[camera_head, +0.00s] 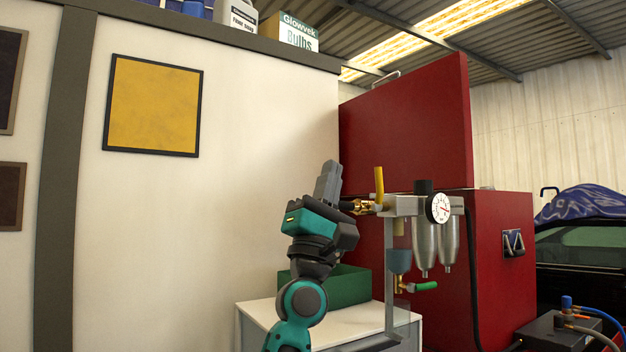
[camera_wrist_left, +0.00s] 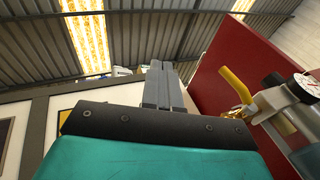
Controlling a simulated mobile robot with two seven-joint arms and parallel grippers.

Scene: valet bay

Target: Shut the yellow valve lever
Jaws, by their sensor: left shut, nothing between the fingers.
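The yellow valve lever (camera_head: 379,186) stands upright on a brass valve (camera_head: 364,206) at the left end of the air filter unit. In the left wrist view the yellow lever (camera_wrist_left: 238,84) shows to the right of the fingers, slanting up and left from its brass body. My left gripper (camera_head: 329,178) points upward, just left of the lever, with a visible gap between them. Its fingers (camera_wrist_left: 160,84) are together and empty. My right gripper is in neither view.
A pressure gauge (camera_head: 440,208) and metal bowls (camera_head: 425,248) hang right of the valve. A green-handled lever (camera_head: 425,286) sits lower down. A green box (camera_head: 350,287) stands on the white cabinet (camera_head: 262,312) behind my arm. A red cabinet (camera_head: 500,285) stands behind the unit.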

